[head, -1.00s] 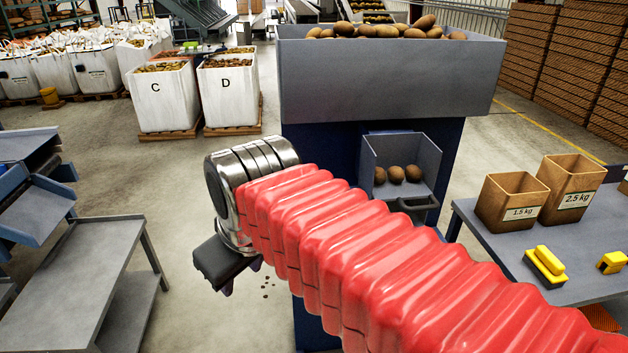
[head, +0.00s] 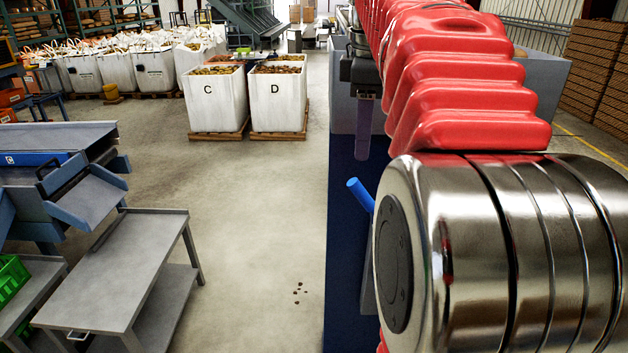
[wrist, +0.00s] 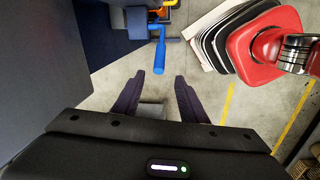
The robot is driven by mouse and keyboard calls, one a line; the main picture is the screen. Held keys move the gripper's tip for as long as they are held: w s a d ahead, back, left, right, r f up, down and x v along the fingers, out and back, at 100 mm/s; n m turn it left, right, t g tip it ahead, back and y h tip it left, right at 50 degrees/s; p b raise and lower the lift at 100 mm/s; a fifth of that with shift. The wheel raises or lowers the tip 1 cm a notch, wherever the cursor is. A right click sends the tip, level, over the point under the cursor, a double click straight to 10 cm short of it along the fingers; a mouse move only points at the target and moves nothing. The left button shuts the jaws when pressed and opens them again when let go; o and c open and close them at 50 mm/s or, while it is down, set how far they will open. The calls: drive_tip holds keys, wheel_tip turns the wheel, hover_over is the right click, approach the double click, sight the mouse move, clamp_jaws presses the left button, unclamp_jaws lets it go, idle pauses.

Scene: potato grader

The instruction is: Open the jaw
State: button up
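A blue lever handle (head: 361,194) sticks out from the dark blue side of the machine (head: 345,260) in the head view, and its lower part is hidden behind my arm. In the wrist view the handle (wrist: 159,55) hangs just past my fingertips, lined up with the gap between them. My gripper (wrist: 160,80) is open and empty there, its two dark fingers well apart. In the head view my gripper (head: 363,150) points down above the handle, with one finger seen clearly. I cannot make out a jaw for certain in either view.
A grey table (head: 120,265) and a grey machine with chutes (head: 90,195) stand at the left. White bags C (head: 208,105) and D (head: 278,105) stand on pallets behind. My arm hides much of the right side.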

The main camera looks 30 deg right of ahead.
sight(360, 192)
drive_tip(key=shift+d+r, duration=0.1)
drive_tip(key=shift+d, duration=0.1)
drive_tip(key=f, duration=0.9)
drive_tip(key=w+d+f, duration=0.1)
drive_tip(key=f, duration=0.3)
drive_tip(key=shift+f, duration=0.4)
clamp_jaws()
idle(0.4)
